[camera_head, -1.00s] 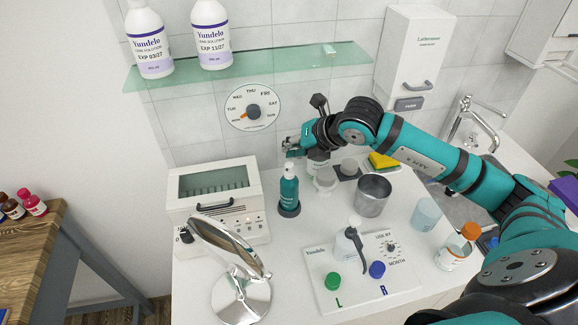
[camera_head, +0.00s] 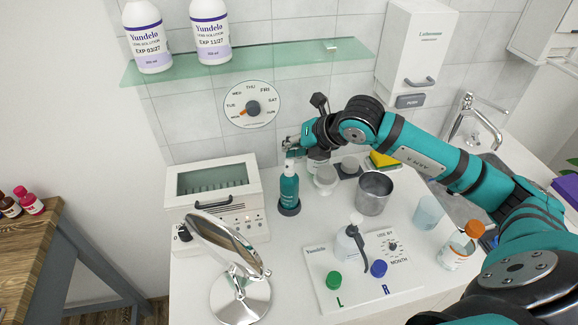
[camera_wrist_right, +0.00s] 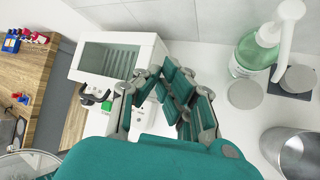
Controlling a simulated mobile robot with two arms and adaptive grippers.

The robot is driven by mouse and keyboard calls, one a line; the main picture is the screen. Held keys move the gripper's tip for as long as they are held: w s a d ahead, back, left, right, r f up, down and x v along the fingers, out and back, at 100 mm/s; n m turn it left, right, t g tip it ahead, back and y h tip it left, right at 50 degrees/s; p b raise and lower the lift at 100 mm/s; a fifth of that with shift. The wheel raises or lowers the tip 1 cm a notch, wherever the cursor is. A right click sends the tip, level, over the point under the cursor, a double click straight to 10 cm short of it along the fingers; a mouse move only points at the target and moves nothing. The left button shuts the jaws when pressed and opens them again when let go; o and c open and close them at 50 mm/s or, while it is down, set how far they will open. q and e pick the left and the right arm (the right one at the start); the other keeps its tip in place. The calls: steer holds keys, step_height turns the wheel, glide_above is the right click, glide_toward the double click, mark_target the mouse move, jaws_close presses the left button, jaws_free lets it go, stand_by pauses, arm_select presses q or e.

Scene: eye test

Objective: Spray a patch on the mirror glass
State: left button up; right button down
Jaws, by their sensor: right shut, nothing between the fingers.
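The round mirror (camera_head: 228,243) stands tilted on a chrome base at the counter's front left. Part of a round rim, probably the mirror's, shows at the lower left of the wrist view (camera_wrist_right: 28,163). A teal bottle (camera_head: 289,188) with a white top stands upright in a dark ring. A white bottle with a grey trigger-like head (camera_head: 347,246) stands on the white board. My right gripper (camera_head: 291,146) is shut and empty, near the wall above and behind the teal bottle; its fingers also show in the wrist view (camera_wrist_right: 163,85). My left gripper is out of view.
A white cabinet with a glass front (camera_head: 213,200) stands behind the mirror. A metal cup (camera_head: 373,193), a pump bottle (camera_wrist_right: 256,55) and a clear tumbler (camera_head: 428,212) crowd the counter. A glass shelf (camera_head: 265,62) hangs above. Bare counter lies between mirror and board.

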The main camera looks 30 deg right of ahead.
steer(key=shift+f+b, duration=0.7)
steer(key=shift+b, duration=0.15)
stand_by(0.9)
steer(key=shift+r, duration=0.15)
steer(key=shift+r+p, duration=0.5)
steer(key=shift+r, duration=0.5)
steer(key=shift+r, duration=0.1)
step_height(320, 180, up, 6)
steer(key=p, duration=0.3)
stand_by(0.7)
